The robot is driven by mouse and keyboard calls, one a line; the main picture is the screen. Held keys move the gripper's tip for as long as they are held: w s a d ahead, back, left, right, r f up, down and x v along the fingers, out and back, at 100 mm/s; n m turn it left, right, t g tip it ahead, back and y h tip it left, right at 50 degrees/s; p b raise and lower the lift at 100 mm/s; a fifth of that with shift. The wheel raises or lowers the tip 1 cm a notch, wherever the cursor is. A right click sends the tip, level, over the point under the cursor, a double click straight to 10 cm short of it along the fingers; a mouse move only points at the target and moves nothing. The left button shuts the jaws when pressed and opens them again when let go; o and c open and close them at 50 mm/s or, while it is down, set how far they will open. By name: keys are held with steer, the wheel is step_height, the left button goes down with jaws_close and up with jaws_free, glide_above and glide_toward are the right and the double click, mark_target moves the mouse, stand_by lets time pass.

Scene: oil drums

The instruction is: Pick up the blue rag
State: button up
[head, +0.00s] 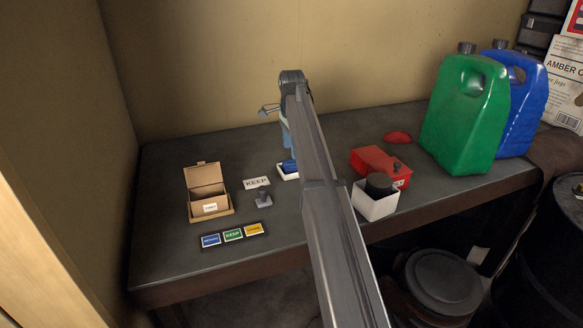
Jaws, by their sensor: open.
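No blue rag can be clearly made out. A small blue thing (289,166) sits on a white tray (288,176) on the table, partly hidden by my arm; I cannot tell if it is cloth. My grey arm reaches up across the middle of the view and covers that part of the table. My gripper's fingertips are hidden behind the arm. A pale blue-grey shape (284,136) shows just left of the arm, above the white tray; I cannot tell what it is.
On the table (165,250) are an open cardboard box (207,200), a KEEP card (256,183), a grey stamp (263,199), a label strip (232,235), a red can (375,162), a white box (373,207), a red crumpled thing (397,137), and green (465,115) and blue (527,105) jugs.

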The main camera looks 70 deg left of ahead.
steer(key=shift+w+f, duration=0.15)
steer(key=shift+f, duration=2.4)
steer(key=shift+c, duration=0.5)
steer(key=c, duration=1)
steer(key=shift+r, duration=0.1)
step_height(320, 180, up, 10)
